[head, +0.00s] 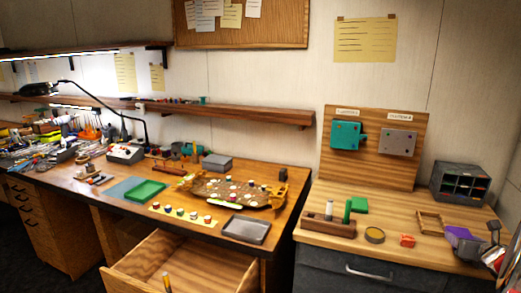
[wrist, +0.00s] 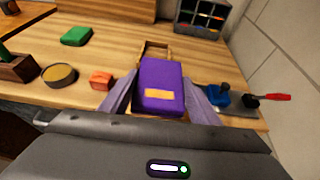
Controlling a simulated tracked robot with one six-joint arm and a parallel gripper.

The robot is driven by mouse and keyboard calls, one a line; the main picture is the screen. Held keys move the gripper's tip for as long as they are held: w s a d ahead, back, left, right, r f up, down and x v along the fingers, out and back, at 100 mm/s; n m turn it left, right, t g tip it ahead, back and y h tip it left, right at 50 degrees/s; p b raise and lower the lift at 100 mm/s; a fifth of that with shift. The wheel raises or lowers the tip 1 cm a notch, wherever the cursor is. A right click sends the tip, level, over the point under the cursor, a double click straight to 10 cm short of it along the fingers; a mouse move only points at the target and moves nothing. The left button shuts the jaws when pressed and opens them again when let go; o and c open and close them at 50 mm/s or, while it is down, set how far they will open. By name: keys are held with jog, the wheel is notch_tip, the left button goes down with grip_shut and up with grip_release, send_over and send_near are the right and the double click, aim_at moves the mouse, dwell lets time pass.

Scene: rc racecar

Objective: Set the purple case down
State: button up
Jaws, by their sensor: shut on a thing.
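The purple case (wrist: 161,75) is a box with an orange-yellow label, in the middle of the wrist view. My gripper (wrist: 160,92) is shut on it, with one finger along each side. In the head view the case (head: 461,240) is at the right, over the front part of the right-hand wooden bench (head: 378,236). I cannot tell whether its underside touches the bench top. A small wooden frame (wrist: 153,50) lies just beyond the case, which partly hides it; it also shows in the head view (head: 430,222).
Left of the case are an orange-red block (wrist: 101,80), a round tin (wrist: 59,75) and a green block (wrist: 76,36). Blue and red-handled tools (wrist: 264,98) lie to its right. A grey compartment organizer (head: 460,182) stands behind. Bare bench top lies between the blocks and organizer.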

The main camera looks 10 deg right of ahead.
jog(key=shift+a+r, duration=0.15)
jog(key=shift+r, duration=0.05)
jog(key=shift+w+a, duration=0.1)
jog(key=shift+w, duration=0.2)
jog(key=shift+w+a+n+t+y, duration=0.15)
jog(key=shift+a+n+t+y, duration=0.25)
jog(key=shift+a+n+y, duration=0.15)
jog(key=w+a+f+n+y, duration=0.2)
jog(key=a+f+n+y, duration=0.15)
jog(key=a, duration=0.55)
jog(key=w+a+f+n+y, duration=0.2)
jog(key=a+f+y, duration=0.15)
jog(key=a, duration=0.55)
jog(key=w+a+f+n+y, duration=0.2)
jog(key=a+f+n+y, duration=0.15)
jog(key=a, duration=0.65)
jog(key=s+a+f+n+g+y, duration=0.1)
jog(key=a+f+n+g+y, duration=0.1)
jog(key=a, duration=1.2)
jog(key=s+a+f+n+g+y, duration=0.1)
jog(key=a+f+n+y, duration=0.3)
jog(key=a, duration=1.1)
jog(key=shift+s+f+n+g, duration=0.3)
jog(key=shift+f+n+g, duration=0.05)
jog(key=shift+f+g, duration=0.6)
jog(key=shift+w, duration=0.1)
